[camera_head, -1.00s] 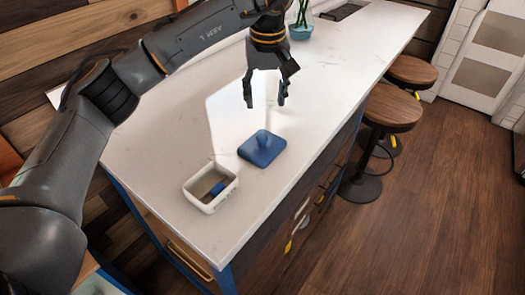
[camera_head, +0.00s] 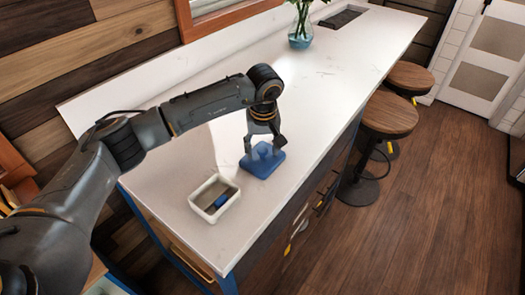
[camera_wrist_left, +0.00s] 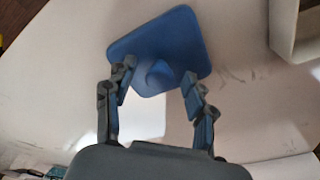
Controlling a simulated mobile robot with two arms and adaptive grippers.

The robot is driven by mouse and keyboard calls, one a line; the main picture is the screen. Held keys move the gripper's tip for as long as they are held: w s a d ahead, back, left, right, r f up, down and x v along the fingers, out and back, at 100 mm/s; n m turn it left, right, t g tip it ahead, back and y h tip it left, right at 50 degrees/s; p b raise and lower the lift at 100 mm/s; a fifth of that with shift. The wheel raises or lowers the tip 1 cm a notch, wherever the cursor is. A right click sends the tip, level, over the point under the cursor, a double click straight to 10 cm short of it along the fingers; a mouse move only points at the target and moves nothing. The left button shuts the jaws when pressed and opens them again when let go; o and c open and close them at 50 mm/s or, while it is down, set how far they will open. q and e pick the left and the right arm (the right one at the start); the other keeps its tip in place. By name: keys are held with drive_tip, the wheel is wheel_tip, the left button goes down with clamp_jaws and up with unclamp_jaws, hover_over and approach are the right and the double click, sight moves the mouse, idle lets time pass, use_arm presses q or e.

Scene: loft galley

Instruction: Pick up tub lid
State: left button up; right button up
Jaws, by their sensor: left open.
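The blue tub lid (camera_head: 262,162) lies flat on the white counter, its knob upward. My left gripper (camera_head: 263,147) is directly over it, fingers pointing down. In the left wrist view, the lid (camera_wrist_left: 180,40) lies ahead of the open fingers of my left gripper (camera_wrist_left: 157,90), with its round knob between and just beyond the fingertips. I cannot tell whether a finger touches the lid. The cream tub (camera_head: 208,214) stands open on the counter, nearer and to the left of the lid, with a small blue item (camera_head: 221,201) inside. My right gripper is not in view.
The white counter (camera_head: 330,80) has free room beyond the lid. A glass vase with stems (camera_head: 300,38) stands near its far end. Wooden stools (camera_head: 388,115) stand along the right side. The counter's front edge is close to the tub.

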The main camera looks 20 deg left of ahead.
use_arm(q)
drive_tip(key=shift+f, duration=0.35)
clamp_jaws()
drive_tip(key=shift+w+r+b, duration=0.1)
drive_tip(key=shift+r+b, duration=0.45)
drive_tip(key=shift+b, duration=0.25)
drive_tip(key=s+d+r+b, duration=0.2)
drive_tip(key=s+r+b, duration=0.5)
drive_tip(key=s+r, duration=0.5)
drive_tip(key=shift+s, duration=1.05)
